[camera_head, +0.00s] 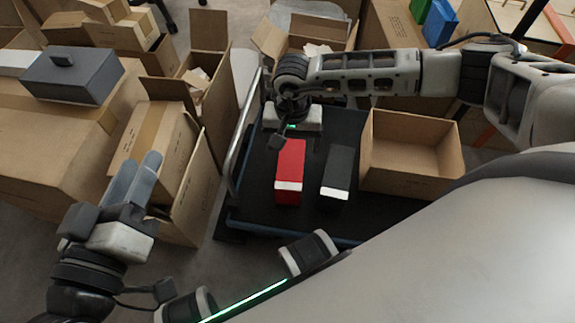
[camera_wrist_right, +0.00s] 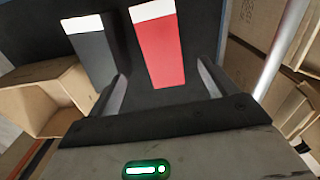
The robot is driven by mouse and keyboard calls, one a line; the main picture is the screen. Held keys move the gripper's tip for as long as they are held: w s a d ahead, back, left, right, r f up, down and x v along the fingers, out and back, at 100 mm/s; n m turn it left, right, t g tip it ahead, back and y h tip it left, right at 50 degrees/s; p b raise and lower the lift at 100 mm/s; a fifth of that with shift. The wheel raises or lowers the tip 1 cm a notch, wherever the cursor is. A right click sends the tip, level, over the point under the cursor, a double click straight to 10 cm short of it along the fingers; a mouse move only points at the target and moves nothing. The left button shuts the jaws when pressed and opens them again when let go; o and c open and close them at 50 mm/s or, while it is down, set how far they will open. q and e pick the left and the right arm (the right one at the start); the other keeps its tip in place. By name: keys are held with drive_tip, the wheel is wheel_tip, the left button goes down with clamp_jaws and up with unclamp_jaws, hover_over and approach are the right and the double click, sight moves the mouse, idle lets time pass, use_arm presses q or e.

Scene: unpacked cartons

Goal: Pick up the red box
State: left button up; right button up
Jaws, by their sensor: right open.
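The red box (camera_head: 290,165), with a white band at one end, lies on a dark platform (camera_head: 250,218). In the right wrist view the red box (camera_wrist_right: 157,52) appears between the spread fingers of my right gripper (camera_wrist_right: 161,72), not visibly touched by either. In the head view my right gripper (camera_head: 293,124) is over the far end of the red box, its fingers mostly hidden. It is open and empty. My left gripper (camera_head: 136,177) is far to the left of the box, near the cartons; its finger gap is unclear.
A dark grey box (camera_head: 337,170) with a white end lies just right of the red box. An open carton (camera_head: 408,180) stands on the platform further right. Cartons (camera_head: 78,145) crowd the left, with a metal rail (camera_head: 243,135) along the platform's left side.

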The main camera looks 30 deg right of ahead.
sight(291, 164)
wheel_tip(291, 164, down, 8)
drive_tip(key=b, duration=0.3)
drive_tip(key=shift+a+f, duration=0.1)
drive_tip(key=shift+f, duration=0.45)
wheel_tip(291, 164, down, 4)
drive_tip(key=b, duration=0.3)
drive_tip(key=shift+w+f, duration=0.15)
drive_tip(key=shift+f, duration=0.2)
drive_tip(key=c, duration=1.1)
use_arm(q)
wheel_tip(291, 164, up, 11)
drive_tip(key=m+t+h, duration=0.4)
drive_tip(key=m+h, duration=0.3)
drive_tip(key=m, duration=0.4)
drive_tip(key=shift+w+a+h, duration=0.25)
drive_tip(key=shift+a+h, duration=0.05)
use_arm(e)
drive_tip(key=c, duration=0.3)
